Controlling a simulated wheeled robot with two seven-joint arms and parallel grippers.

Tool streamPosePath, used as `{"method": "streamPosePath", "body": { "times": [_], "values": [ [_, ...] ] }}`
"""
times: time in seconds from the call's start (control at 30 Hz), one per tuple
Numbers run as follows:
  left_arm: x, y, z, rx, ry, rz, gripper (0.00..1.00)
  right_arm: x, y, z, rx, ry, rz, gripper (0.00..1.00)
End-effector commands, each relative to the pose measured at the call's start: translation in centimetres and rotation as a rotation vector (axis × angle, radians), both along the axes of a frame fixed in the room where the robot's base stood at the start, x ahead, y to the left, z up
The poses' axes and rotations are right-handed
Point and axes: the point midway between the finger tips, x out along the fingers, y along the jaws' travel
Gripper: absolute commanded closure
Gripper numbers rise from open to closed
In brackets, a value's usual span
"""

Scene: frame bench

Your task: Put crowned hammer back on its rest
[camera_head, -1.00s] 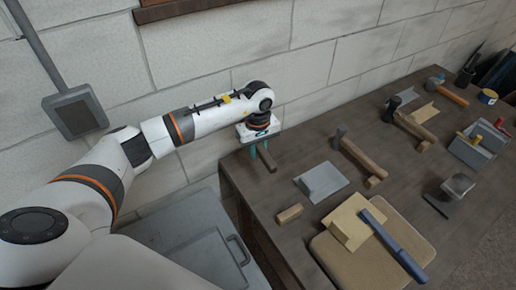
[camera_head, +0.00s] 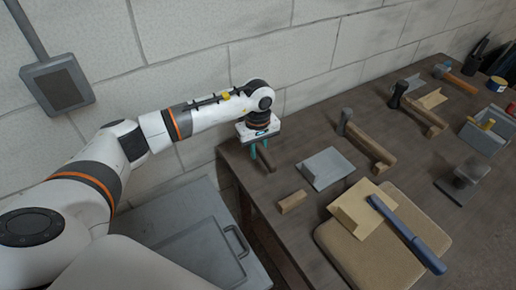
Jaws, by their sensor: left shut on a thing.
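My left gripper (camera_head: 260,151) points down over the left end of the bench. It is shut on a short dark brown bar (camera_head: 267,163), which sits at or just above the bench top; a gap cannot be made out. A hammer (camera_head: 364,138) with a dark grey head and wooden handle lies to the right. A second hammer (camera_head: 417,108) with a black head lies farther right. An orange-handled hammer (camera_head: 460,81) lies near the far end. I cannot tell which one is crowned, or whether wooden blocks under them are rests. My right gripper is out of view.
A grey bin (camera_head: 483,139) stands at right. The stone wall (camera_head: 300,75) is close behind.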

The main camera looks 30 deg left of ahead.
Motion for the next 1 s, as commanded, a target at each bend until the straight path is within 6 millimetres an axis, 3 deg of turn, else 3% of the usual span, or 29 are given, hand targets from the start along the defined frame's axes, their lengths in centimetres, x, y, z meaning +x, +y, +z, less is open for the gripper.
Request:
{"method": "streamPosePath", "body": {
  "times": [1.0],
  "values": [
    [0.1, 0.0, -1.3, 0.0, -0.003, 0.0, 1.0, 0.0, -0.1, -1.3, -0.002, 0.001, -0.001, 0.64]
  ]
}}
